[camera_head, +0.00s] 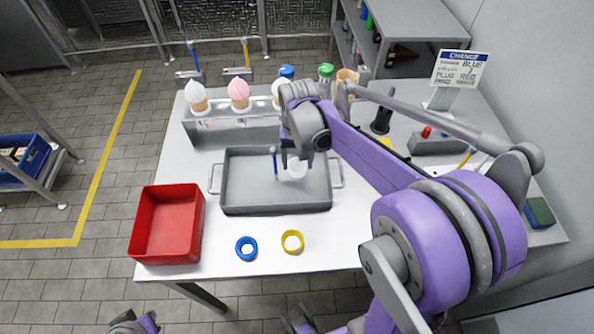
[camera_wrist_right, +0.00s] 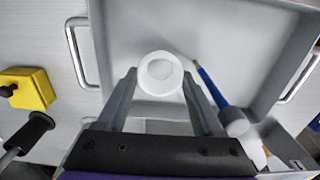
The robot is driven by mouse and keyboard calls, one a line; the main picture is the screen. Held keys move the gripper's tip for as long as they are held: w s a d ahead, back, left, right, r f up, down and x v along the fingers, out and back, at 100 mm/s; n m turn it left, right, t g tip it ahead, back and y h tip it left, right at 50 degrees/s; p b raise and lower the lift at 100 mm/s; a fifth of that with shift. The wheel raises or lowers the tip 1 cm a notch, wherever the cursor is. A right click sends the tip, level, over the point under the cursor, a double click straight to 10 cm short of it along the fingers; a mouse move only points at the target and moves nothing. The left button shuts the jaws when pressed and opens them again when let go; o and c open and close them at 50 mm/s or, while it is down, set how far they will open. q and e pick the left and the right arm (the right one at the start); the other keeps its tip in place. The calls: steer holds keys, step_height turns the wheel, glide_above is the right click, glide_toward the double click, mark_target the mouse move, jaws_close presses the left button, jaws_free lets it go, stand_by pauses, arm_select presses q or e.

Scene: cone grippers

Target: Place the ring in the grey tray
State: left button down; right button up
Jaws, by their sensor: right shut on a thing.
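My right gripper (camera_head: 297,160) is over the grey tray (camera_head: 323,205). In the right wrist view its fingers (camera_wrist_right: 160,85) are shut on a small white round piece (camera_wrist_right: 160,72), which also shows below the gripper in the head view (camera_head: 297,169). I cannot tell whether this piece is a ring or a cup, or whether it touches the tray floor. A blue ring (camera_head: 238,247) and a yellow ring (camera_head: 284,245) lie on the table in front of the tray. My left gripper is not clearly visible.
A blue-handled tool (camera_head: 275,163) shows at the tray, beside my right gripper. A red bin (camera_head: 141,226) stands left of the tray. A rack with ice cream cones (camera_head: 239,94) stands behind it. A sign (camera_head: 460,69) stands at the back right.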

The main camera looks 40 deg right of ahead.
steer(key=shift+f, duration=2.3)
steer(key=shift+f+b, duration=0.15)
steer(key=shift+b, duration=0.2)
steer(key=o, duration=1.2)
steer(key=shift+c, duration=0.2)
